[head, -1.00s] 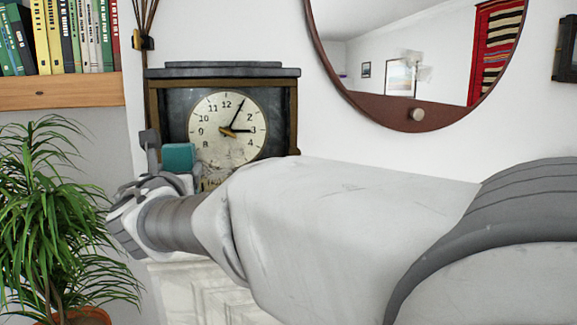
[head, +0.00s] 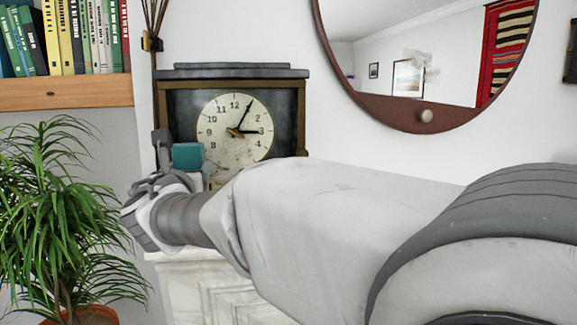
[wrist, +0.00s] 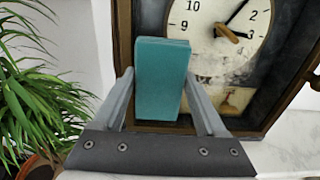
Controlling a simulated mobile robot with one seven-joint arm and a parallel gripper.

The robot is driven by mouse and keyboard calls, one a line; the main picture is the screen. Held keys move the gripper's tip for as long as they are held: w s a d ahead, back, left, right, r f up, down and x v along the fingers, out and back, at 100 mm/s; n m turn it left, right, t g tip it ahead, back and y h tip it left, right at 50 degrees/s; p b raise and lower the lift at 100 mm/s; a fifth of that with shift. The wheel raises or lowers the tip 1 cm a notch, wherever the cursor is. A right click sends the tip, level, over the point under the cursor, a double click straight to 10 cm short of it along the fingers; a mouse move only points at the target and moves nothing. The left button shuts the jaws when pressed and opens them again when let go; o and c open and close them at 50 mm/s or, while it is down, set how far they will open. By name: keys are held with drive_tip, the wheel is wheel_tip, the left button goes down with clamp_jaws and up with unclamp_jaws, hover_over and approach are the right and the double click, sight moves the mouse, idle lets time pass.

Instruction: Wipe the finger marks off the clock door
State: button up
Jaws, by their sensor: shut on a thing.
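The clock (head: 282,100) stands on the white marble mantel, with a dark case, brass-coloured frame and pale dial. Its door (wrist: 280,75) fills the upper right of the wrist view, with smudges on the lower part of the dial area. My gripper (head: 177,158) is shut on a teal block-like pad (wrist: 160,80), which also shows in the head view (head: 187,157). The pad overlaps the clock's left side in both views. I cannot tell whether it touches the door. My arm hides the clock's lower part in the head view.
A leafy potted plant (head: 60,215) stands at the left, close to my gripper. A wooden shelf with books (head: 65,93) is above it. Thin sticks (head: 154,25) rise behind the clock's left side. A round mirror (head: 395,118) hangs at the upper right.

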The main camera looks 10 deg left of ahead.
drive_tip(key=shift+w, duration=0.2)
